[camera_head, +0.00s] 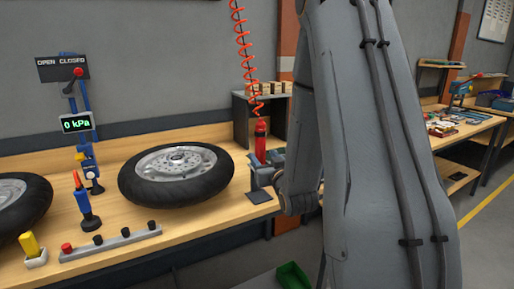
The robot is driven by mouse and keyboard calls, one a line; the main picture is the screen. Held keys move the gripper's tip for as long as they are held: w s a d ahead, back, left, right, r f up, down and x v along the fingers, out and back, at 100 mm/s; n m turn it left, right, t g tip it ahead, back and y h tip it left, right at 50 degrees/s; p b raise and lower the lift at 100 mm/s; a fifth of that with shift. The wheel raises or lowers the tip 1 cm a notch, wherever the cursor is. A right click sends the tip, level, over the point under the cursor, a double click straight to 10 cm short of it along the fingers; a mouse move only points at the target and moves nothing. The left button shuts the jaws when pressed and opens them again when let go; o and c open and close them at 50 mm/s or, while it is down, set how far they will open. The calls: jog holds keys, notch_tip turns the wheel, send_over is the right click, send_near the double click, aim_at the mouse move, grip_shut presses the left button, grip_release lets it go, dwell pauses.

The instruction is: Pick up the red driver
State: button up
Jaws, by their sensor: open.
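A red upright tool (261,142), which looks like the red driver, is at the back right of the workbench, just below the end of a red coiled hose (242,45). Its lower end is close to a blue-grey vise-like device (267,171), and I cannot tell whether it hangs or stands. My grey arm fills the centre right of the view, just right of the red tool. My gripper does not show in this view, so its place relative to the tool is hidden.
A wheel with a black tyre (207,187) lies on the wooden workbench (150,222). Left of it are a blue stand with a gauge (76,124), a blue tool with an orange tip (84,205) and a yellow-handled item (30,244). A green bin (292,276) is below.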

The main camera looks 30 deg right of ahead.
jog(key=shift+w+d+r, duration=0.15)
jog(key=shift+w+r, duration=0.1)
jog(key=shift+w+d+r+p, duration=0.15)
jog(key=shift+w+p, duration=0.45)
jog(key=shift+w, duration=0.6)
jog(key=shift+w+d+r+p, duration=0.2)
jog(key=shift+w+p, duration=0.45)
jog(key=shift+w, duration=0.6)
jog(key=shift+w+d+r+p, duration=0.15)
jog(key=shift+w+p, duration=0.45)
jog(key=shift+w, duration=0.6)
grip_shut()
